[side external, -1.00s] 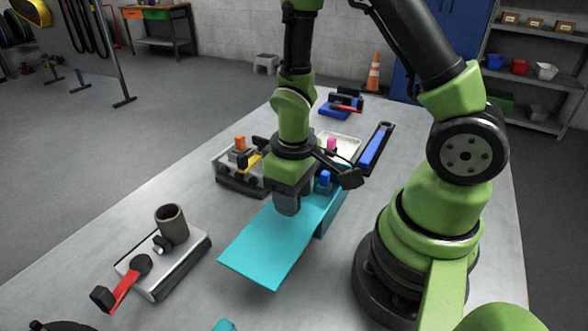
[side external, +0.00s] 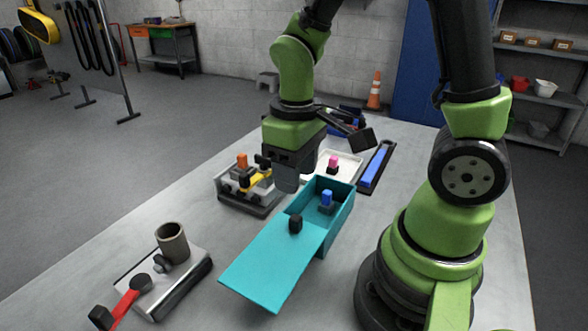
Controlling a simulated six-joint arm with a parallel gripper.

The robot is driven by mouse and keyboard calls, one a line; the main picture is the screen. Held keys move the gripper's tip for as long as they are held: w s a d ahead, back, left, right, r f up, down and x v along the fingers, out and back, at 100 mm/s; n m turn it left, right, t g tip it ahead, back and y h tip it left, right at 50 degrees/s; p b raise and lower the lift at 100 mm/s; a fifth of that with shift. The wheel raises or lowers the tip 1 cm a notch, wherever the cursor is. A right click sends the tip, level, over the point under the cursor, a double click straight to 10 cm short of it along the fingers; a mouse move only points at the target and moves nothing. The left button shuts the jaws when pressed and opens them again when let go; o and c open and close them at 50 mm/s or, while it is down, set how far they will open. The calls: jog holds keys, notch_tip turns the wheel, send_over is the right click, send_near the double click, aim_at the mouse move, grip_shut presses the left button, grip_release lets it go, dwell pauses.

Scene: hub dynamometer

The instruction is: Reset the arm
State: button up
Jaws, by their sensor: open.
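My gripper (side external: 286,184) hangs above the table, over the back left edge of a teal box. It is open, and I see nothing between its fingers. The teal box (side external: 342,217) has its flat teal lid (side external: 268,262) drawn out toward the front left, with a black knob (side external: 295,223) standing on it. Inside the box is a blue block (side external: 326,198). My gripper is raised clear of the knob. The fingertips are partly hidden by the gripper body.
Left of the box is a grey fixture (side external: 240,201) with an orange block and a yellow handle. A silver device (side external: 165,290) with a red lever and a dark cup stands front left. Behind are a white tray (side external: 348,165) with a pink block and a blue slider (side external: 376,167).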

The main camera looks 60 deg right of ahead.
jog(key=s+a+r+m+t+y, duration=0.1)
jog(key=s+r+m+t, duration=0.1)
jog(key=r, duration=0.5)
jog(key=s+a+r+m+t+y, duration=0.1)
jog(key=s+a+r+m+t, duration=0.1)
jog(key=s+r+t, duration=0.2)
notch_tip(320, 180, up, 3)
jog(key=shift+s+r+t, duration=0.1)
jog(key=shift+s+t, duration=0.25)
jog(key=shift+t, duration=0.25)
